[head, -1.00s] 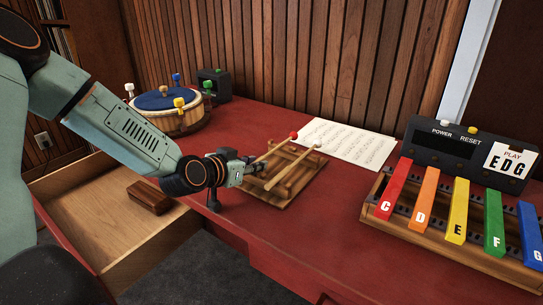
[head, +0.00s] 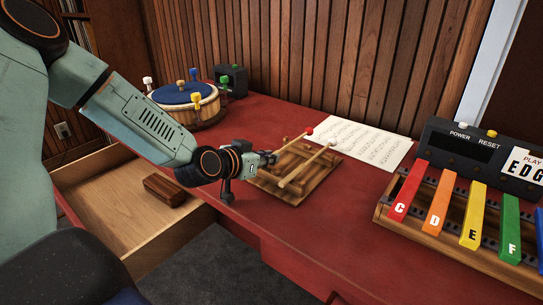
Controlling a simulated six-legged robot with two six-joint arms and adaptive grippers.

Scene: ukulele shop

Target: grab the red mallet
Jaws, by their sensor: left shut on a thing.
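The red mallet (head: 309,131) has a small red head and a light wooden stick. It lies slanted over a wooden rack (head: 298,189) on the red desk, its head up and to the right. A second mallet with a cream head (head: 332,142) lies beside it on the same rack. My left gripper (head: 271,158) is at the near-left end of the red mallet's stick, shut on it; its fingers hide that end. My right gripper is not in view.
A sheet of music (head: 370,143) lies behind the rack. A colored bar instrument (head: 437,210) with a black control box (head: 465,150) stands at the right. A blue-topped drum (head: 186,98) is at the back left. An open drawer (head: 110,205) holding a brown block (head: 166,189) juts out front left.

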